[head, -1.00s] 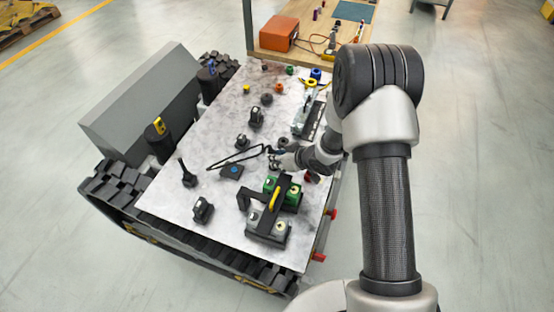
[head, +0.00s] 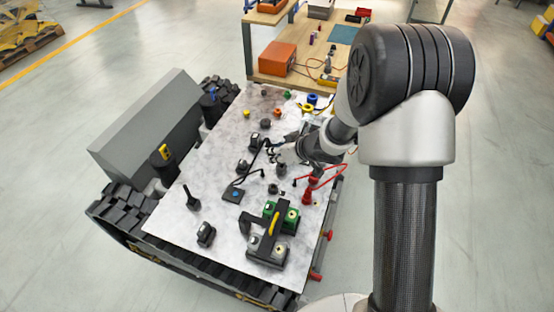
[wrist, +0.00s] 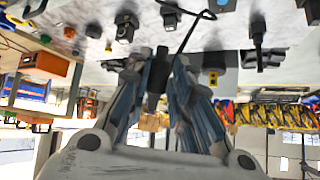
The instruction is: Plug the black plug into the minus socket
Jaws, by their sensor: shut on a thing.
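My gripper (head: 279,149) is above the middle of the light worktop. In the wrist view its fingers (wrist: 158,88) are closed around the black plug (wrist: 156,76). A black cable (wrist: 196,24) runs from the plug and bends away; it also shows as a thin line in the head view (head: 249,164). Small dark fittings (head: 272,188) stand on the worktop just nearer than the gripper. I cannot make out a minus mark, so I cannot tell which thing is the minus socket. The plug is hardly visible in the head view.
A red plug (head: 307,195) with a red cable (head: 329,179) stands at the right. A block with green and grey parts and a black handle (head: 281,219) is in front.

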